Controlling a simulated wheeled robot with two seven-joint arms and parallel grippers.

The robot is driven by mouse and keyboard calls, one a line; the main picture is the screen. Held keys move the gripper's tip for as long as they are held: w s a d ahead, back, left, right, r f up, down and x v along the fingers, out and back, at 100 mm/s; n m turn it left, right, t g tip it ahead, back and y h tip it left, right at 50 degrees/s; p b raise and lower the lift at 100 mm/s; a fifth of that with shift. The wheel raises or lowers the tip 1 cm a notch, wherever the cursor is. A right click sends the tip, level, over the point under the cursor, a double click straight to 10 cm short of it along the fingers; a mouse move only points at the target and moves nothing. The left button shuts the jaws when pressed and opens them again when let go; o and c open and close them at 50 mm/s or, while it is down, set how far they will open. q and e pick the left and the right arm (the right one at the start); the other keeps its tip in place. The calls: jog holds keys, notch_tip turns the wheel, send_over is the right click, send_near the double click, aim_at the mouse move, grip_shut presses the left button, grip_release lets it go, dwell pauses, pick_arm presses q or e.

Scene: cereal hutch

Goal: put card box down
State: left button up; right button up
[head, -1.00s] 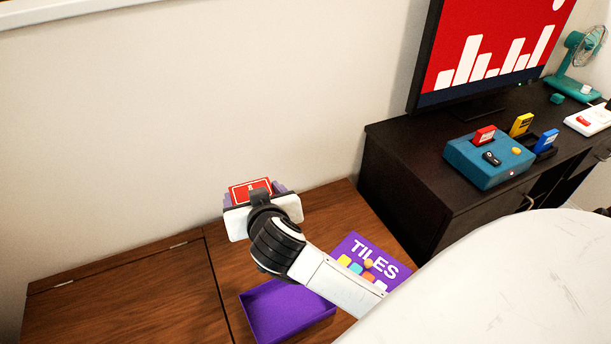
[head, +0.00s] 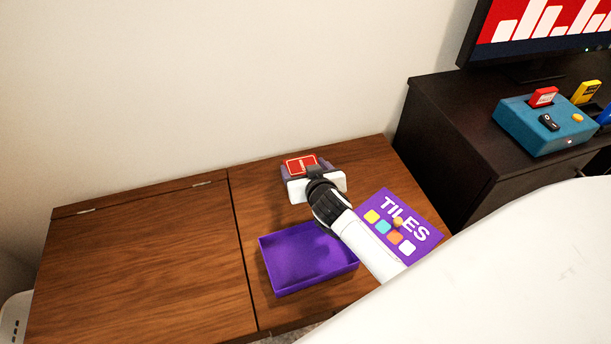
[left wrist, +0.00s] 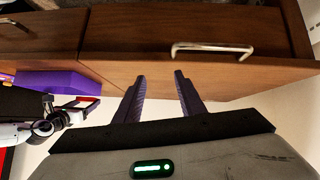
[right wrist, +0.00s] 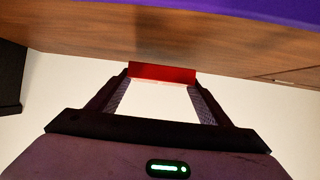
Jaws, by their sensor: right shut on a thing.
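The red card box (head: 300,164) is at the back of the wooden cabinet top, near the wall. My right gripper (head: 304,170) is shut on it, with purple fingers at its sides. In the right wrist view the card box (right wrist: 162,72) sits between the fingertips, close to the wood. I cannot tell whether its underside touches the surface. My left gripper (left wrist: 160,74) shows only in its wrist view, open and empty, in front of a wooden front with a metal handle (left wrist: 212,47).
An open purple tray (head: 285,283) lies on the cabinet in front of the card box. A purple TILES lid (head: 417,252) lies to its right. The left cabinet top (head: 140,265) is clear. A dark desk (head: 450,130) with a teal box (head: 540,138) stands at right.

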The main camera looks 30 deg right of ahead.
notch_tip(320, 180, down, 2)
jog(key=shift+f+b, duration=0.1)
jog(key=shift+b, duration=0.25)
pick_arm(q)
jog(key=shift+w+d+f+g, duration=0.3)
jog(key=shift+w+d+f, duration=0.1)
jog(key=shift+d, duration=0.1)
pick_arm(e)
jog(key=o, duration=1.1)
jog(key=shift+s+r+p, duration=0.15)
jog(key=shift+r+p, duration=0.15)
jog(key=p+v, duration=0.2)
jog(key=v, duration=0.1)
jog(key=shift+s+r, duration=0.1)
jog(key=shift+r, duration=0.05)
jog(key=p+v, duration=0.2)
jog(key=v, duration=0.5)
jog(key=shift+s+a+p, duration=0.1)
jog(key=shift+s+p, duration=0.2)
jog(key=shift+p, duration=0.1)
pick_arm(q)
jog(key=r, duration=0.1)
jog(key=a+r, duration=0.1)
jog(key=shift+s+a+r, duration=0.3)
jog(key=shift+s, duration=0.1)
pick_arm(e)
jog(key=shift+s+a+r, duration=0.1)
jog(key=shift+s+a, duration=0.05)
jog(key=shift+s, duration=0.2)
